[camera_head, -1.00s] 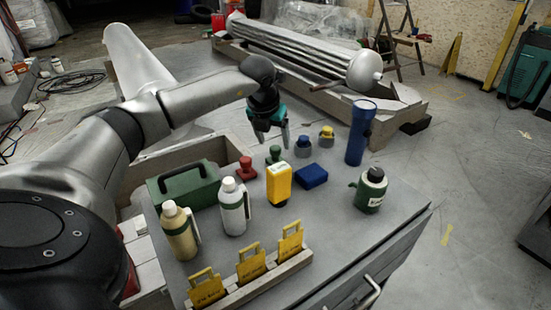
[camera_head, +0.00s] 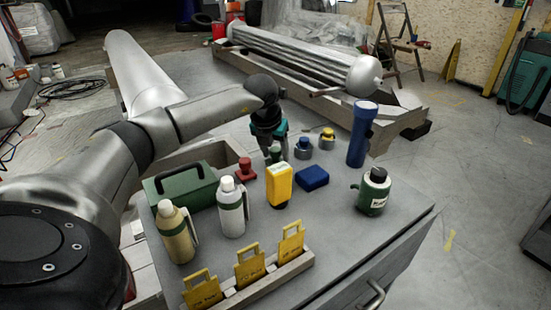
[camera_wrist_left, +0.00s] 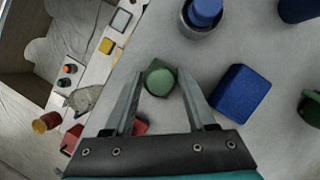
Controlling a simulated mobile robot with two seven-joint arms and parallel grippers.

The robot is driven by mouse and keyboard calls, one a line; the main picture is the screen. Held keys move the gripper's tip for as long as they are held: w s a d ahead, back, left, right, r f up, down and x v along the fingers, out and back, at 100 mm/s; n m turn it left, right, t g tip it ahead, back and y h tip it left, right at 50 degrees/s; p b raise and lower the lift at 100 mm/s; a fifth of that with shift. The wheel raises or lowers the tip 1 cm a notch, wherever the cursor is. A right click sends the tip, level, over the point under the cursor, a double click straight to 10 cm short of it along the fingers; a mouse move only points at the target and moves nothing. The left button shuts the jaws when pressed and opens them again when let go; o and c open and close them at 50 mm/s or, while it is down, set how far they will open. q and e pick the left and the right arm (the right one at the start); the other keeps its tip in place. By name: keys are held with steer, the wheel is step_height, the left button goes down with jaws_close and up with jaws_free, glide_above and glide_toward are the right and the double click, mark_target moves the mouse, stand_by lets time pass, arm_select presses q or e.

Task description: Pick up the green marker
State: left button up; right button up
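The green marker (camera_head: 275,153) is a short green piece with a rounded top, standing on the grey cabinet top (camera_head: 330,215). It also shows in the left wrist view (camera_wrist_left: 159,78), seen from above. My left gripper (camera_head: 275,148) is low over it, fingers pointing down. In the left wrist view my left gripper (camera_wrist_left: 160,80) is open, one finger on each side of the marker's top. The left finger looks very close to it; I cannot tell whether it touches. The gripper partly hides the marker in the head view. My right gripper is not in view.
A red marker (camera_head: 245,169), a blue marker (camera_head: 304,150) and a yellow one (camera_head: 327,140) stand nearby. A yellow bottle (camera_head: 279,186) and a blue block (camera_head: 312,178) are in front. A blue flashlight (camera_head: 361,135) stands right. A green toolbox (camera_head: 181,188) is left.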

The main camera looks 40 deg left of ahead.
arm_select(q)
jaws_close()
steer(key=shift+r, duration=0.15)
stand_by(0.4)
